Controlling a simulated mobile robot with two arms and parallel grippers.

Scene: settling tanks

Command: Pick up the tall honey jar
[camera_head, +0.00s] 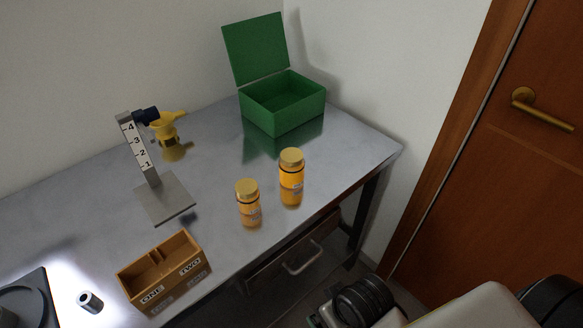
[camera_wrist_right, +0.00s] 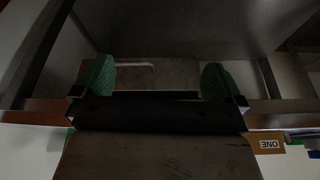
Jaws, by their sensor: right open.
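Two amber honey jars with gold lids stand upright on the grey table in the head view. The taller jar (camera_head: 291,179) is farther back and to the right. The shorter jar (camera_head: 248,206) stands to its front left, with a gap between them. My right gripper shows in the right wrist view (camera_wrist_right: 158,82), its two green fingertips wide apart with nothing held between them. No jar is visible in that view. In the head view, part of my right arm is at the bottom right, away from the jars. My left gripper is not in view.
On the table (camera_head: 225,140) are an open green box (camera_head: 285,112), a numbered stand (camera_head: 165,200), a yellow funnel-like object (camera_head: 167,127), a two-compartment wooden box (camera_head: 163,284) and a small cylinder (camera_head: 90,301). A drawer (camera_head: 290,262) is below the front edge. A wooden door (camera_head: 500,190) stands right.

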